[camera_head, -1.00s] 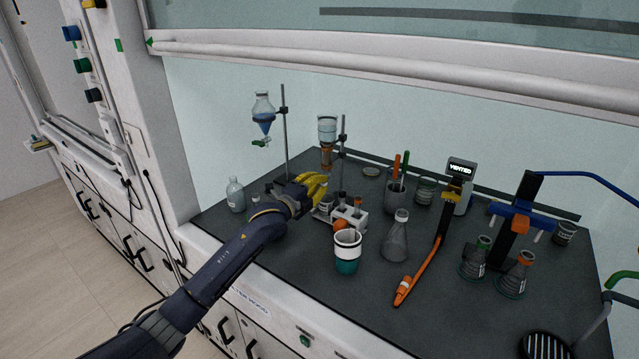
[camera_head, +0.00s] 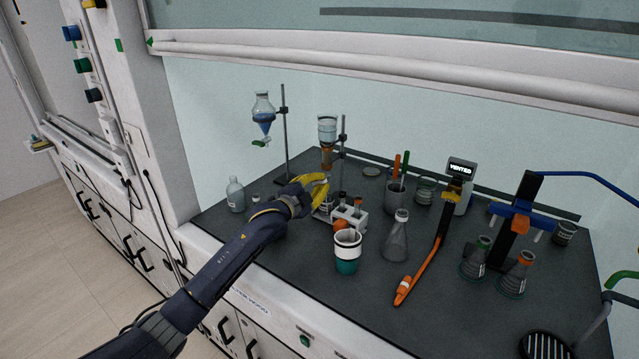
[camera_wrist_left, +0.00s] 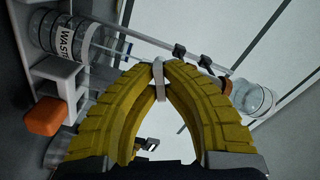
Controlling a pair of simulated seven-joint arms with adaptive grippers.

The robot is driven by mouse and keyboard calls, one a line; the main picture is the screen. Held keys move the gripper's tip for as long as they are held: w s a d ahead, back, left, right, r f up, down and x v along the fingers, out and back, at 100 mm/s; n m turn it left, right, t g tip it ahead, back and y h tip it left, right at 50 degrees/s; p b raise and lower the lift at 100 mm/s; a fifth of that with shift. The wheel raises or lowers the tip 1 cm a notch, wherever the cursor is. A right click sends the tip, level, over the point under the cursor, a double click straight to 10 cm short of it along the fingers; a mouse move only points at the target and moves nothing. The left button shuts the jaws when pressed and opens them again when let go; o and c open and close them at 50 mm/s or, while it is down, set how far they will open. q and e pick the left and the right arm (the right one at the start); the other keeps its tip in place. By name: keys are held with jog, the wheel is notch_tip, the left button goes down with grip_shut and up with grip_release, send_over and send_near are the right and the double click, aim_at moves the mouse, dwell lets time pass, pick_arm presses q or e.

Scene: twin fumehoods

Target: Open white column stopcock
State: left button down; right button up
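The glass column (camera_head: 327,130) with an orange-brown band is clamped to a stand at the middle back of the hood. Its lower end is hidden behind my left gripper (camera_head: 324,184). In the left wrist view the column's clear reservoir (camera_wrist_left: 252,98) lies at right and its narrow lower tube runs left. The small white stopcock (camera_wrist_left: 158,78) sits between my left gripper's yellow fingertips (camera_wrist_left: 160,66), which close in on it from both sides and appear to touch it. The direction of the stopcock's bore cannot be told. My right gripper is out of view.
A rack with vials (camera_head: 350,218) and a beaker labelled WASTE (camera_wrist_left: 62,36) stand close to the gripper. A teal-and-white cup (camera_head: 347,252) and a flask (camera_head: 396,238) stand in front. A separating funnel (camera_head: 263,115) hangs on a stand at left.

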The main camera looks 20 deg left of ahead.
pick_arm(q)
jog(key=n, duration=0.5)
jog(key=shift+n, duration=0.3)
jog(key=n, duration=0.5)
jog(key=shift+n, duration=0.3)
jog(key=c, duration=1.5)
grip_release()
jog(key=v, duration=1.2)
